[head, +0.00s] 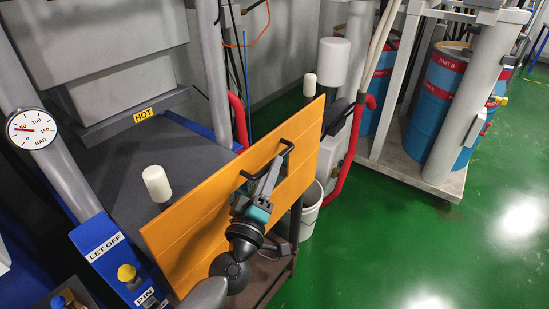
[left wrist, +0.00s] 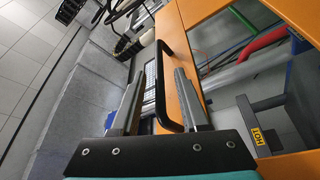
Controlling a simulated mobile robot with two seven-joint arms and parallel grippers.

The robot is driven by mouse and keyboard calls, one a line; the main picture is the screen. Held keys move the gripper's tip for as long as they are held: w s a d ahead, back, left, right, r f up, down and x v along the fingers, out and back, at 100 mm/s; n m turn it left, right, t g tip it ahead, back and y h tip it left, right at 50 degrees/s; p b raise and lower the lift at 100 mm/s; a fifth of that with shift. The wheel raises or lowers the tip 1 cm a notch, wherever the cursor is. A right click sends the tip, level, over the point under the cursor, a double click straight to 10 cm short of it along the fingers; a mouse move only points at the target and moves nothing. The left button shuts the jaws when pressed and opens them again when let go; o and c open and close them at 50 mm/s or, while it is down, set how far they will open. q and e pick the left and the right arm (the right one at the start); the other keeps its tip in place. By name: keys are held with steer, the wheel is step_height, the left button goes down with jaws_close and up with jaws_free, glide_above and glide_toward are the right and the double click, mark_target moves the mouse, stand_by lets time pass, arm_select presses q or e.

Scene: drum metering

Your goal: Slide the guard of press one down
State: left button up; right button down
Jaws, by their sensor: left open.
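The guard is a flat orange panel (head: 200,225) standing upright in front of the press in the head view. It also shows in the left wrist view (left wrist: 192,50). A black bar handle (left wrist: 161,108) stands out from its face; in the head view the handle (head: 288,147) is partly covered by my gripper. My left gripper (head: 274,166) is at the handle. In the left wrist view its two fingers (left wrist: 158,80) are apart, with the handle bar between them. Whether they touch the bar cannot be told. My right gripper is not in view.
White-capped posts (head: 157,183) stand at the panel's ends. A HOT label (head: 143,115) marks the press. A red bent pipe (head: 348,155) and bucket (head: 310,212) stand right. Green floor (head: 420,245) is clear.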

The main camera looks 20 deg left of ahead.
arm_select(q)
steer(key=shift+x, duration=1.55)
steer(key=shift+c, duration=0.2)
jaws_close()
